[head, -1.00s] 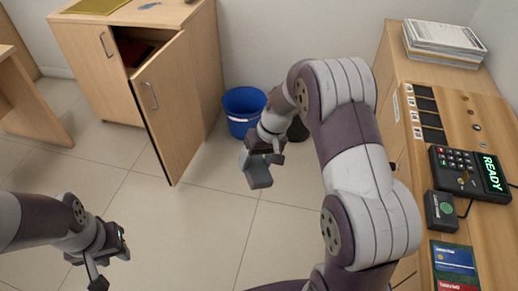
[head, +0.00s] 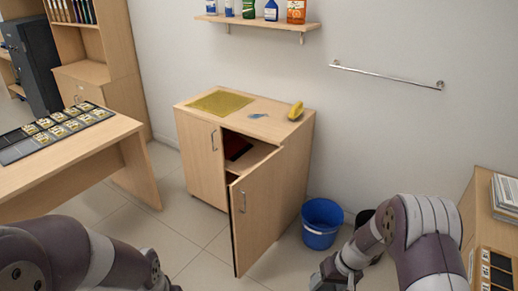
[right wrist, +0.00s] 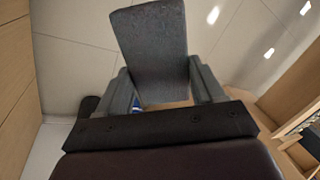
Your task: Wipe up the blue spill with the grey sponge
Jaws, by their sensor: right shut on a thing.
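The blue spill (head: 258,116) is a small patch on top of the wooden cabinet (head: 190,118), between a yellow mat and a yellow object. The grey sponge (right wrist: 150,40) is a dark grey block in the right wrist view. My right gripper (right wrist: 160,88) is shut on it, with a finger on each side of its near end. In the head view, the right gripper (head: 328,278) is low at the bottom edge, below the cabinet top and right of the open door. My left arm shows at the bottom left, but its gripper is out of frame.
The cabinet's right door (head: 262,210) stands open towards me. A blue bucket (head: 321,228) is on the floor right of the cabinet. A yellow mat (head: 220,103) and yellow object (head: 296,110) lie on the top. A shelf (head: 255,20) with bottles hangs above. A desk (head: 90,155) stands left.

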